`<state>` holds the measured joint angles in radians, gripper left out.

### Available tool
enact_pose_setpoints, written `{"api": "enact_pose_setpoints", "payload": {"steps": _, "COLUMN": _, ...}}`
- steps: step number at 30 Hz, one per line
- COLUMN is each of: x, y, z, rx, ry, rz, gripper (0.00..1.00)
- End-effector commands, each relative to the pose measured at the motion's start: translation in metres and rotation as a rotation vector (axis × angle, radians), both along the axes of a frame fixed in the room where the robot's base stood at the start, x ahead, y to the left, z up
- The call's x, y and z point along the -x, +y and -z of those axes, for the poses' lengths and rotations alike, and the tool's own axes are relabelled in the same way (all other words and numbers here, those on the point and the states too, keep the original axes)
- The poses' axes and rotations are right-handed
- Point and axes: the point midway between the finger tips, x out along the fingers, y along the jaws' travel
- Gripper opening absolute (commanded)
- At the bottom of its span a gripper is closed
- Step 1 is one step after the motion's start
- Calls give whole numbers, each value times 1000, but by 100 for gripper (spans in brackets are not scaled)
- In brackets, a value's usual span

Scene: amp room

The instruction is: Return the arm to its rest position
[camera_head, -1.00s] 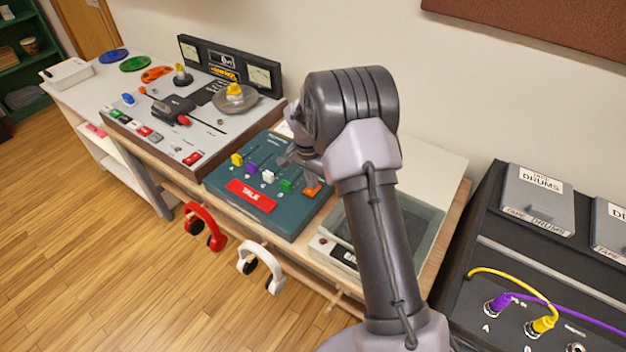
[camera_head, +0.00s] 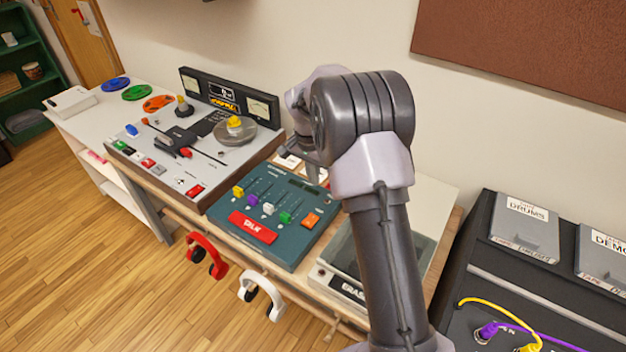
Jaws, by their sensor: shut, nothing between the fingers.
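The arm rises from the bottom of the picture and bends at the large joint in front of the wall. The panel has colored slider knobs, an orange button (camera_head: 311,220) and a red bar button (camera_head: 253,227).
A tape machine (camera_head: 185,165) stands left of the panel. A clear-lidded box (camera_head: 345,285) is partly behind my arm. Red headphones (camera_head: 206,254) and white headphones (camera_head: 262,290) hang at the bench front. A dark console (camera_head: 480,265) with cables is at right. Wood floor lies open at left.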

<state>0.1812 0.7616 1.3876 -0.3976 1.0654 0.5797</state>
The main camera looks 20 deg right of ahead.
Motion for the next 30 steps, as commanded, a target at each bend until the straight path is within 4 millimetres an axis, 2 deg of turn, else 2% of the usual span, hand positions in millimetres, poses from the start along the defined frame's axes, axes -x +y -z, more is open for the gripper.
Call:
{"api": "enact_pose_setpoints", "payload": {"steps": 10, "x": 0, "y": 0, "z": 0, "rx": 0, "ry": -1, "rz": -1, "gripper": 0}}
{"api": "enact_pose_setpoints", "payload": {"steps": 12, "x": 4, "y": 5, "z": -12, "rx": -4, "ry": -13, "rz": -14, "gripper": 0}}
{"api": "enact_pose_setpoints", "payload": {"steps": 14, "x": 14, "y": 15, "z": -39, "rx": -10, "ry": -37, "rz": -45, "gripper": 0}}
{"api": "enact_pose_setpoints", "payload": {"steps": 17, "x": 53, "y": 47, "z": -104, "rx": -32, "ry": -105, "rz": -138, "gripper": 0}}
{"api": "enact_pose_setpoints", "payload": {"steps": 18, "x": 75, "y": 60, "z": -128, "rx": -42, "ry": -135, "rz": -182, "gripper": 0}}
{"api": "enact_pose_setpoints", "payload": {"steps": 20, "x": 112, "y": 80, "z": -157, "rx": -53, "ry": -182, "rz": -249, "gripper": 0}}
{"api": "enact_pose_setpoints", "payload": {"steps": 21, "x": 138, "y": 93, "z": -173, "rx": -61, "ry": -214, "rz": -291, "gripper": 0}}
{"api": "enact_pose_setpoints", "payload": {"steps": 25, "x": 224, "y": 128, "z": -198, "rx": -77, "ry": -318, "rz": -432, "gripper": 0}}
{"api": "enact_pose_setpoints", "payload": {"steps": 27, "x": 263, "y": 142, "z": -197, "rx": -82, "ry": -367, "rz": -496, "gripper": 0}}
{"api": "enact_pose_setpoints", "payload": {"steps": 30, "x": 303, "y": 155, "z": -189, "rx": -86, "ry": -420, "rz": -566, "gripper": 0}}
